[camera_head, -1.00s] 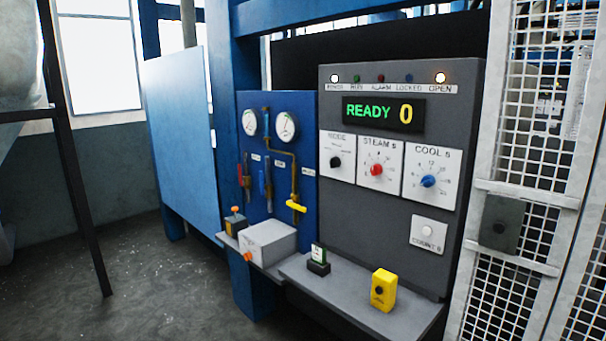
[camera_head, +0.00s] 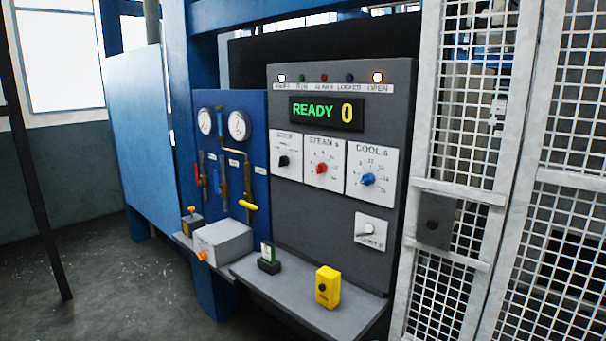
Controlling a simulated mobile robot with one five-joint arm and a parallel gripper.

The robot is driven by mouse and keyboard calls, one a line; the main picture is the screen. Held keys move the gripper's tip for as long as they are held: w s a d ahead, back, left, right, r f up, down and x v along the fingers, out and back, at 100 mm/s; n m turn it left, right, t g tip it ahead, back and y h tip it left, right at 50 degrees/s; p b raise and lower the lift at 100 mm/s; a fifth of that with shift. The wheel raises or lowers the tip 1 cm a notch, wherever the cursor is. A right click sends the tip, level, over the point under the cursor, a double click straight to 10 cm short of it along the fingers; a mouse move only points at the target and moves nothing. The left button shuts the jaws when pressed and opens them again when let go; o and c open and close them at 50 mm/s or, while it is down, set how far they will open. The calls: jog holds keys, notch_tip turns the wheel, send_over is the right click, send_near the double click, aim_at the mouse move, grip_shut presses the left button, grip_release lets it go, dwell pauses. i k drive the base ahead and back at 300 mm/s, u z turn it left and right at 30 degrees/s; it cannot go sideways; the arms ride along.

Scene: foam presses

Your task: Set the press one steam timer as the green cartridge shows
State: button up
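The steam timer (camera_head: 322,168) is a red knob on a white dial plate labelled STEAM s, in the middle of the grey control panel. Its exact setting is too small to read. A small green and white item (camera_head: 267,251), which may be the green cartridge, stands upright in a dark holder on the grey shelf below the panel. Its markings cannot be read. The display (camera_head: 326,112) above the dials reads READY 0. My gripper is not in view.
A black mode knob (camera_head: 284,161) and a blue cool knob (camera_head: 368,179) flank the steam knob. A yellow box (camera_head: 328,287) stands on the grey shelf (camera_head: 300,306). A white mesh fence (camera_head: 466,200) is at the right. Open floor (camera_head: 110,290) lies at the left.

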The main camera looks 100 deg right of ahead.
aim_at(321, 168)
jog(key=u, duration=0.1)
jog(key=k, duration=1.1)
jog(key=z, duration=0.65)
jog(key=i, duration=0.95)
jog(key=u, duration=0.1)
